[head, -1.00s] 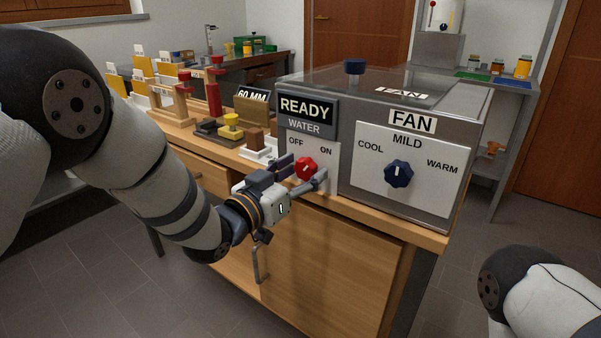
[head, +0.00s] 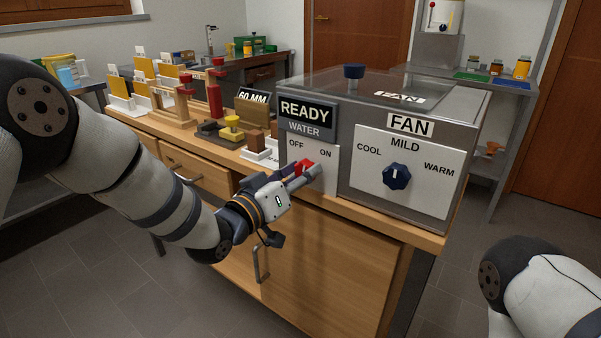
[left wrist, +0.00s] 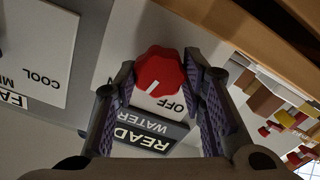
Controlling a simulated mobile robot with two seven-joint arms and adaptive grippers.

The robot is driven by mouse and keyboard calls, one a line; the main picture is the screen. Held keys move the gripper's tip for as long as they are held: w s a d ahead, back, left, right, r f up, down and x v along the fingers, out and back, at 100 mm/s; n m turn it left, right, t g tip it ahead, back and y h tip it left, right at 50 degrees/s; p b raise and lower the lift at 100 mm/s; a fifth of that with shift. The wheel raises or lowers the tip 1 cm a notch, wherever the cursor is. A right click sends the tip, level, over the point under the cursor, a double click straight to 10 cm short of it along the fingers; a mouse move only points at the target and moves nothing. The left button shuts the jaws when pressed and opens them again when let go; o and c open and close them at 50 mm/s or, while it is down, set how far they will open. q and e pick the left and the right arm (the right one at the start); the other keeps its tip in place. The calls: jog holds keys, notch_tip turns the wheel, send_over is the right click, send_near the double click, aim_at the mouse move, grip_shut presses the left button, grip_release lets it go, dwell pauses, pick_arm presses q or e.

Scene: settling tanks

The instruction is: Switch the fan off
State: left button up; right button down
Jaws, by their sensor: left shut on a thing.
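The grey cabinet box (head: 345,128) has a white OFF/ON panel under a WATER label, with a red knob (head: 304,167) on it. My left gripper (head: 303,173) is shut on the red knob, and its fingers cover part of it in the head view. In the left wrist view the red knob (left wrist: 159,74) sits between the two fingertips (left wrist: 160,82). The FAN panel (head: 432,185) has a blue knob (head: 397,176) below COOL, MILD and WARM, untouched. My right gripper is out of view.
Another blue knob (head: 354,72) stands on the box's glass top. A cupboard handle (head: 260,265) sticks out below my left gripper.

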pick_arm(q)
jog(key=n+b, duration=0.1)
jog(key=n, duration=0.8)
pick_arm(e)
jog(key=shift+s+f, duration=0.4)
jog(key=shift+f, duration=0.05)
pick_arm(q)
jog(key=shift+n, duration=0.4)
jog(key=o, duration=1.1)
jog(key=shift+o, duration=0.2)
jog(key=v, duration=1.2)
